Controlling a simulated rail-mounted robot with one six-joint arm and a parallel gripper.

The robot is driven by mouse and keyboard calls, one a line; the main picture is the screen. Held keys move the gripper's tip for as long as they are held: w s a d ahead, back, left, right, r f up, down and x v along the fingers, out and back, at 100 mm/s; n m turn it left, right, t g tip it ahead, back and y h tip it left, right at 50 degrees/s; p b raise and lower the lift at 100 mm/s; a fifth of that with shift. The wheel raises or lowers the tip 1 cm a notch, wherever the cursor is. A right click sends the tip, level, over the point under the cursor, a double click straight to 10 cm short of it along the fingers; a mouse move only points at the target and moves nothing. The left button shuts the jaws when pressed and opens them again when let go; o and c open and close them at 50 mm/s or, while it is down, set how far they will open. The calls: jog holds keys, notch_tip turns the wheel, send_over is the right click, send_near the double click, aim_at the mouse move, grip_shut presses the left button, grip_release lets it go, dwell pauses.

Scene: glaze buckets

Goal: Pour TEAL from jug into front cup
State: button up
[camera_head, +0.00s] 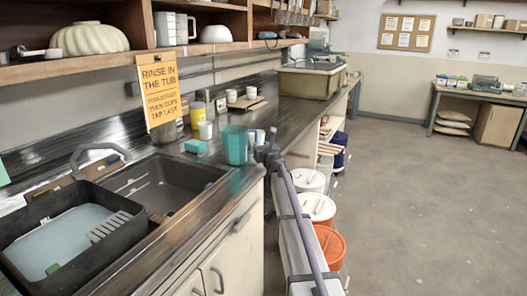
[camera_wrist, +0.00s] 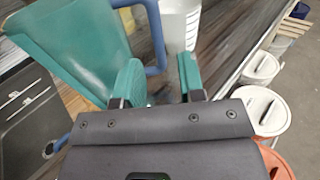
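A teal jug (camera_head: 235,146) stands on the counter near the sink's right corner. In the wrist view the jug (camera_wrist: 72,45) fills the upper left, and its blue handle (camera_wrist: 156,38) points toward my gripper. My gripper (camera_wrist: 158,82) has its two green-padded fingers apart, with the lower handle between or just beyond them; I cannot tell whether they touch it. In the head view my gripper (camera_head: 268,150) is right beside the jug. A white ribbed cup (camera_wrist: 180,24) stands beyond the handle. Another white cup (camera_head: 205,130) stands left of the jug. Which is the front cup is unclear.
The sink (camera_head: 160,185) and a black tub (camera_head: 72,235) lie left of the jug. A teal block (camera_head: 196,146) and yellow container (camera_head: 197,114) stand behind. Lidded buckets (camera_head: 318,207) line the floor below the counter. An orange sign (camera_head: 158,90) hangs from the shelf.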

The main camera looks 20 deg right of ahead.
jog(key=shift+w+d, duration=0.2)
jog(key=shift+w, duration=1.4)
jog(key=shift+w+d, duration=0.15)
jog(key=shift+w, duration=1.4)
grip_shut()
jog(key=shift+r, duration=0.1)
jog(key=shift+r+p, duration=0.95)
jog(key=shift+p, duration=0.1)
jog(key=shift+f, duration=0.1)
